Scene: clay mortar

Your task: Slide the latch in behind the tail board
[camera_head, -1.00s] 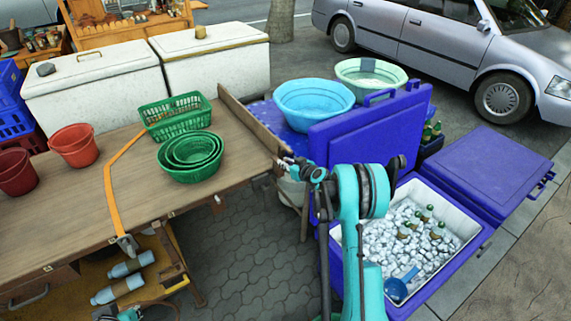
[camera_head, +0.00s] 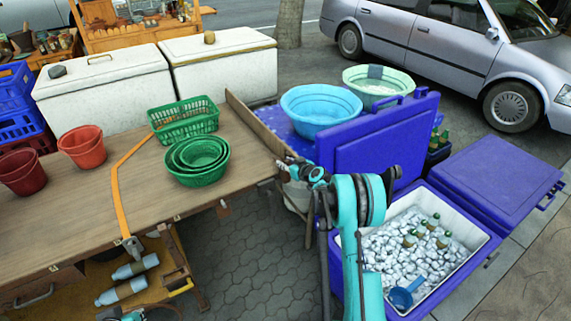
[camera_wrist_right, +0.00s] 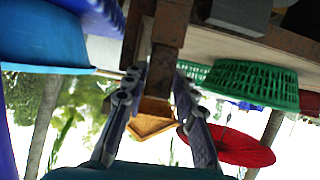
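The tail board (camera_head: 256,122) is a brown plank standing on edge across the right end of the wooden table. My right gripper (camera_head: 288,170) is at the board's near end, by the table's corner. In the right wrist view, seen upside down, its two fingers (camera_wrist_right: 158,76) are apart. A dark brown wooden bar (camera_wrist_right: 169,32) reaches down between their tips; I cannot tell whether they touch it. A lighter orange-brown piece (camera_wrist_right: 152,118) shows between the fingers. I cannot pick out the latch for certain.
Green baskets (camera_head: 196,160) and red buckets (camera_head: 82,146) stand on the table. A blue cooler (camera_head: 480,250) with ice and bottles is beside my right arm, its upright blue panel (camera_head: 370,140) close behind. A blue basin (camera_head: 320,108) stands beyond the tail board.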

